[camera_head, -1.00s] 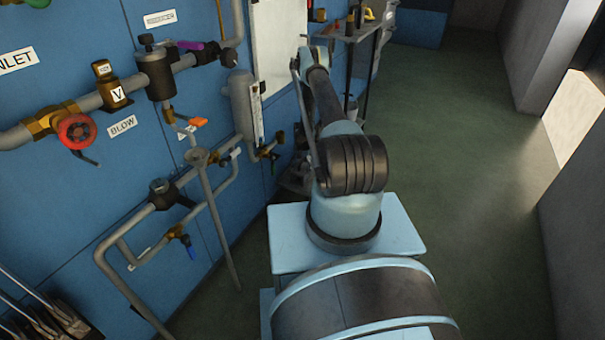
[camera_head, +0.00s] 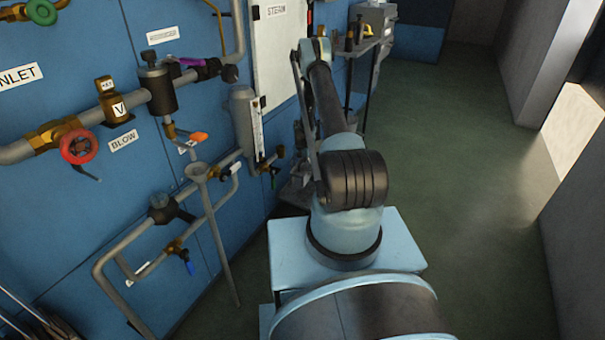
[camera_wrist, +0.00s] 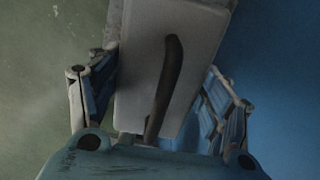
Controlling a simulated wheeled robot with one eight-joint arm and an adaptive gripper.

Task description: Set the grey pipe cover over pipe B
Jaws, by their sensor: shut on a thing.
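In the wrist view my gripper (camera_wrist: 160,75) has one finger on each side of a pale grey block-like piece, which I take to be the grey pipe cover (camera_wrist: 200,42). The gripper is shut on it. A dark, bent handle-like bar (camera_wrist: 166,88) runs along its near face. In the head view my gripper and the cover are hidden behind my arm. I see no label for pipe B, so I cannot tell which pipe it is.
Grey pipes (camera_head: 135,95) with a red handwheel (camera_head: 78,146) run along the blue wall at left. A funnel-topped pipe (camera_head: 215,235) stands out from it. A white cabinet (camera_head: 278,60) and a small shelf (camera_head: 368,45) lie farther along. The green floor (camera_head: 470,190) at right is clear.

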